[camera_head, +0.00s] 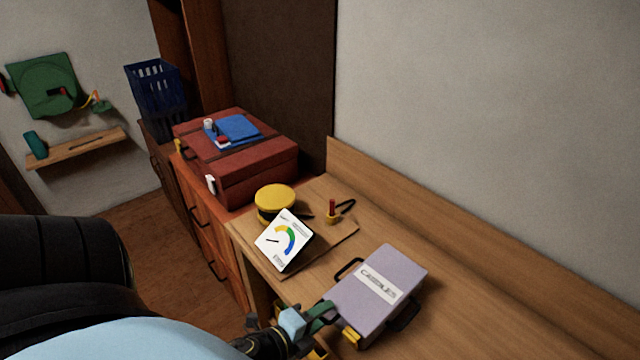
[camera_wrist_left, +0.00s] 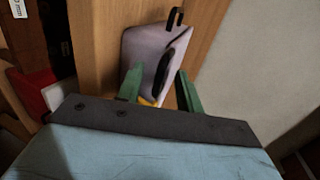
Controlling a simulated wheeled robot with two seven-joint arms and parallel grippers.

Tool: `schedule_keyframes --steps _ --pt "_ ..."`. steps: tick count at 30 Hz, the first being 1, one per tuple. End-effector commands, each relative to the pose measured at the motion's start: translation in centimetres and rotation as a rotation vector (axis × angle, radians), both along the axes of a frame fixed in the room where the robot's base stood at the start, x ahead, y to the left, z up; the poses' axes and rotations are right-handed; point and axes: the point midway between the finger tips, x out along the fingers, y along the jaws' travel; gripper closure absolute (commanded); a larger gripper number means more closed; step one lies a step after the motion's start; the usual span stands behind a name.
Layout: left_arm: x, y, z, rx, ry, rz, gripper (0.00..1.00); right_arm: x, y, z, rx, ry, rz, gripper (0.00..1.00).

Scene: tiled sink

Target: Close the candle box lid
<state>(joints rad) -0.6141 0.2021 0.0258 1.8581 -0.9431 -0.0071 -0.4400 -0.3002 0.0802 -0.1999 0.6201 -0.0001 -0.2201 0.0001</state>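The candle box (camera_head: 378,290) is lavender, with a white label on its top, black handles and a yellow latch (camera_head: 352,337) at its near side. It sits on the wooden counter; its lid looks down, but I cannot tell whether it is fully shut. My left gripper (camera_head: 318,318) is at the box's near left corner. In the left wrist view its green fingers (camera_wrist_left: 158,90) are apart, with the box (camera_wrist_left: 143,48) beyond and between them and nothing clearly gripped. Contact cannot be told. My right gripper is not in view.
A white card with a coloured gauge (camera_head: 284,240) leans by a yellow round tin (camera_head: 275,200) behind the box. A small candle holder (camera_head: 332,214) stands beside them. A red case (camera_head: 250,178) is farther back. The counter right of the box is clear, below a wall.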

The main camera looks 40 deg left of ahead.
Motion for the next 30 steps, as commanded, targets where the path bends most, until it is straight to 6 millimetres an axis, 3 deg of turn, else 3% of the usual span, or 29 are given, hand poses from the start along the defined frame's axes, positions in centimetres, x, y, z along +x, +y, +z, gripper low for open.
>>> schedule_keyframes --steps 30 --pt "-6.6 0.2 2.2 -0.001 0.001 0.001 0.64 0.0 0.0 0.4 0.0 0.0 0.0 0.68"
